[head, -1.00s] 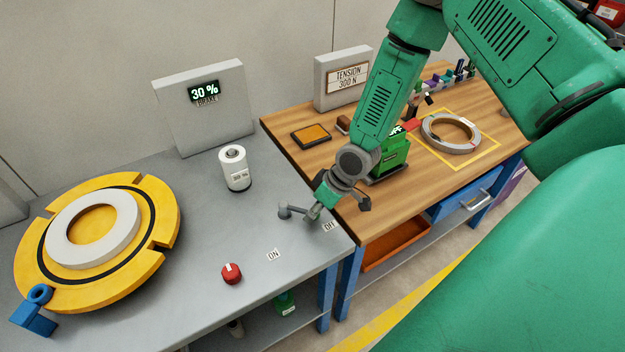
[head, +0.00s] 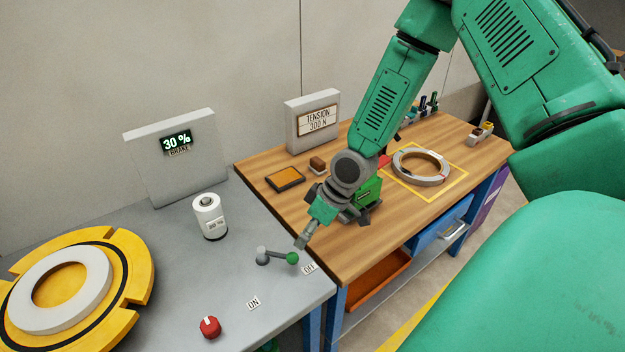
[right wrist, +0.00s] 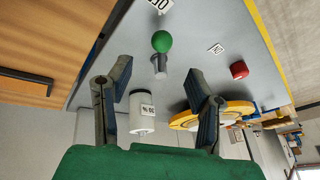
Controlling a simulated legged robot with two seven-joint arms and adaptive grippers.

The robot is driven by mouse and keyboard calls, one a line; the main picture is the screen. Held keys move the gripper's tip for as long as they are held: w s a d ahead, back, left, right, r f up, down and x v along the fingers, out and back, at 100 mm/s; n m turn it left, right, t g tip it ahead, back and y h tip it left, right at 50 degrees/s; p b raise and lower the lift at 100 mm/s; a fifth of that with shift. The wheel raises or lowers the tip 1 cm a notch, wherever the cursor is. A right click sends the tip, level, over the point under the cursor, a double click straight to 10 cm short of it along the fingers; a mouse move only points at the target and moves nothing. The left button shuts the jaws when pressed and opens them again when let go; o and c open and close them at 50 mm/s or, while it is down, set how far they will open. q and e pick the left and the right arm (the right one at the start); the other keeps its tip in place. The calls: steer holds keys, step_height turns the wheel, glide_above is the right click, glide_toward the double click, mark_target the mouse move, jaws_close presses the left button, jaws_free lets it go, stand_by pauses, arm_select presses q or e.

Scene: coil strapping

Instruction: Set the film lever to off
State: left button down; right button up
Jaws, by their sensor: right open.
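The film lever (head: 278,256) is a grey arm on a round pivot on the grey tabletop, with a green ball knob (head: 292,258) at its end. The arm points right, its knob beside the OFF label (head: 309,268); the ON label (head: 254,303) lies nearer the front. My right gripper (head: 302,241) is just above and behind the knob, apart from it. In the right wrist view, the gripper's (right wrist: 158,70) two fingers are spread, with the green knob (right wrist: 161,41) beyond their tips and nothing held. My left gripper is out of view.
A white film roll (head: 210,217) stands behind the lever. A red knob (head: 210,327) is at the front, and a yellow turntable (head: 137,262) at the left. The wooden bench (head: 345,250) adjoins at right, with a steel coil (head: 421,167) and a green tool (head: 366,196) on it.

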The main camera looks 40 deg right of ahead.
steer(key=v, duration=0.3)
steer(key=shift+d, duration=0.35)
steer(key=shift+a, duration=0.2)
steer(key=s+a+f+m+g+h+b, duration=0.1)
steer(key=s+a+f, duration=0.3)
steer(key=s+f, duration=0.5)
steer(key=s+a+f+m+g+h+b, duration=0.1)
steer(key=s+a+f+m+h+b, duration=0.1)
steer(key=s+f, duration=0.7)
steer(key=shift+s+a+m+g+h+b, duration=0.35)
steer(key=shift+s+a+b, duration=0.55)
steer(key=shift+s+b, duration=0.3)
steer(key=shift+w, duration=0.1)
